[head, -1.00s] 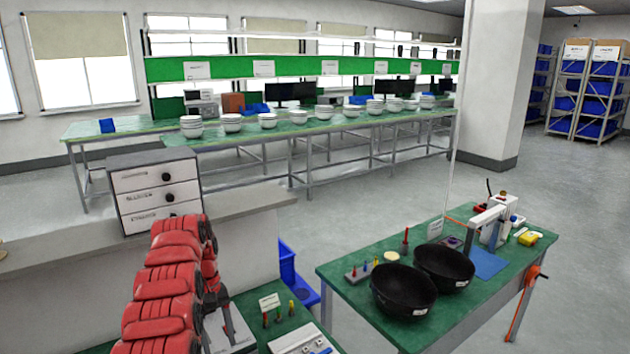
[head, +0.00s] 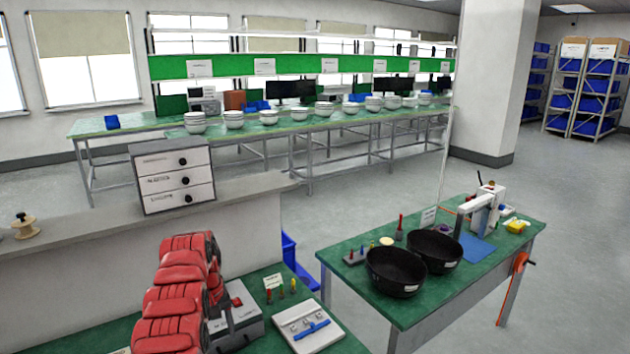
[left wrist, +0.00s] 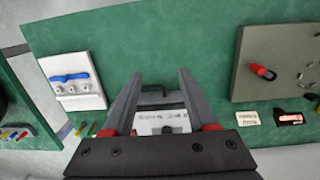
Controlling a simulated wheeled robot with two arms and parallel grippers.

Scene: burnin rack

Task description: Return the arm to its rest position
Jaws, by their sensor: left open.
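My left arm, with red segments (head: 180,290), rises at the lower left of the head view. Its gripper is mostly hidden behind the arm there. In the left wrist view my left gripper (left wrist: 160,76) is open, with two grey fingers apart and nothing gripped. Beyond and between the fingers is a grey box with a dark handle and a white label (left wrist: 162,126). This grey box (head: 240,312) also stands beside the arm in the head view. I cannot tell the gap between fingers and box. My right gripper is not in view.
A white plate with a blue part (head: 310,328) lies on the near green bench, by several coloured tools (head: 281,290). A drawer cabinet (head: 175,177) stands behind. Two black bowls (head: 396,272) sit on the right table. Grey floor lies open beyond.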

